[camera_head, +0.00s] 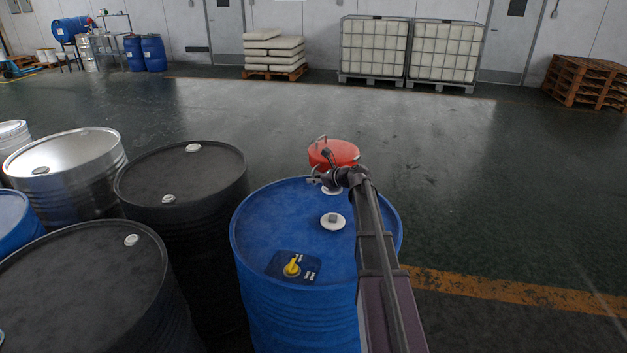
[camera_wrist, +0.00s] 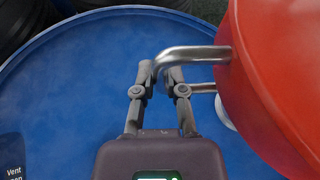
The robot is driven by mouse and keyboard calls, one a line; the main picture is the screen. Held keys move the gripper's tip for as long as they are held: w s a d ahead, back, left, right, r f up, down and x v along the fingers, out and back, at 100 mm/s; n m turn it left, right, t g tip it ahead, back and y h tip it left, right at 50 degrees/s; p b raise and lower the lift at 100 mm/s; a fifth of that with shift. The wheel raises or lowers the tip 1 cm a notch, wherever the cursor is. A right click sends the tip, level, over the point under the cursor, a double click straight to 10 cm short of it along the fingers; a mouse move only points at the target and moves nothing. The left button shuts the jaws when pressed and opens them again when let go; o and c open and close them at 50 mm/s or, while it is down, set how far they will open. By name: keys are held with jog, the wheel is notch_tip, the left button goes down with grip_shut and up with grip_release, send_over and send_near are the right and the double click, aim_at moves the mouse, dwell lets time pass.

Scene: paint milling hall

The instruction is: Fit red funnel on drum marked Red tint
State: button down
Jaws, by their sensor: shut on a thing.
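The red funnel (camera_head: 338,152) shows at the far rim of a blue drum (camera_head: 285,215). My gripper (camera_head: 322,176) is shut on the funnel's bent metal handle (camera_wrist: 195,54). In the wrist view my gripper (camera_wrist: 162,75) is left of the red funnel body (camera_wrist: 285,75), which hangs over the blue lid (camera_wrist: 70,90). The funnel's lower end is hidden. No "Red tint" marking is readable.
Dark drums (camera_head: 180,180) and (camera_head: 85,285) stand close on the left, with a silver drum (camera_head: 65,165) and another blue drum (camera_head: 15,215) beyond. Open floor (camera_head: 500,200) lies to the right. Caged tanks (camera_head: 410,50) and stacked pallets (camera_head: 590,82) stand far back.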

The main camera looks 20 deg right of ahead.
jog(key=shift+f, duration=0.2)
dwell(0.5)
jog(key=shift+f+b, duration=0.35)
jog(key=shift+b, duration=0.2)
jog(key=shift+f+b, duration=1.3)
dwell(1.0)
jog(key=c, duration=0.6)
grip_release()
jog(key=shift+c, duration=0.2)
jog(key=shift+s, duration=0.1)
jog(key=shift+p+v, duration=1)
jog(key=shift+v, duration=1.45)
jog(key=shift+s+d+r, duration=0.1)
jog(key=shift+r, duration=0.05)
jog(key=shift+p+v, duration=0.95)
jog(key=shift+v, duration=1.4)
